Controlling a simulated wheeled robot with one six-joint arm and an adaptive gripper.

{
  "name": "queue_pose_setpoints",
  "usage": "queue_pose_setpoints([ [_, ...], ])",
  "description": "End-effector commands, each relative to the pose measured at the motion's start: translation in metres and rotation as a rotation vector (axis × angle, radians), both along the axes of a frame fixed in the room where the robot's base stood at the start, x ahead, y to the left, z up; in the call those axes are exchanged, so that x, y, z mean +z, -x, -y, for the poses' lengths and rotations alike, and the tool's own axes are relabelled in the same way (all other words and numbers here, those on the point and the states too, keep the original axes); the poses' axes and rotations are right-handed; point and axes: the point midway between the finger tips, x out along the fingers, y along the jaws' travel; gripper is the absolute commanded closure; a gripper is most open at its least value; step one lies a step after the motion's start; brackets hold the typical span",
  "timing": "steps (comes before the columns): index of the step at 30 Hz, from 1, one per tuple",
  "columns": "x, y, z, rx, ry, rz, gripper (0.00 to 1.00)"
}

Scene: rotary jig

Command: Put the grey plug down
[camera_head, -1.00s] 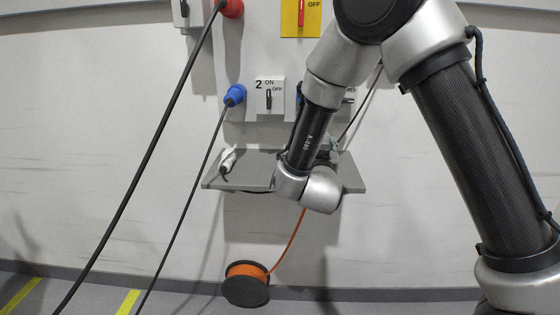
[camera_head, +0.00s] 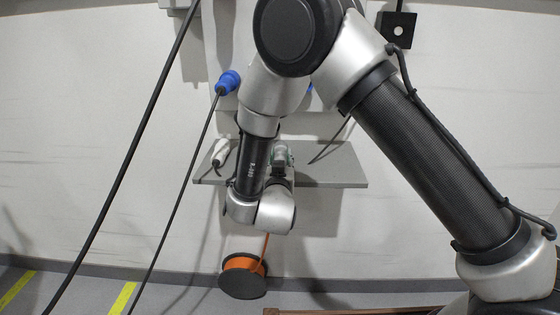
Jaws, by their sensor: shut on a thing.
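My gripper (camera_head: 281,154) is over the grey shelf (camera_head: 335,172) on the wall, partly covered by my own wrist. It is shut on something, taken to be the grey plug. The held plug itself is mostly hidden, and only a small pale and greenish patch shows at the fingers. I cannot tell whether it touches the shelf. A whitish connector (camera_head: 220,153) with a dark cable lies on the left end of the shelf, apart from my gripper.
A blue plug (camera_head: 228,82) with a hanging cable sits in the wall panel at left. An orange cable reel (camera_head: 244,277) is below the shelf. A black square plate (camera_head: 397,29) is at upper right. The right part of the shelf is mostly bare.

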Motion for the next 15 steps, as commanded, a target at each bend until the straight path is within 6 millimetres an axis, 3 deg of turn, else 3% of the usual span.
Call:
queue_pose_setpoints([
  [15,-0.0092,-0.0002,-0.0003,0.001,-0.001,-0.001,0.98],
])
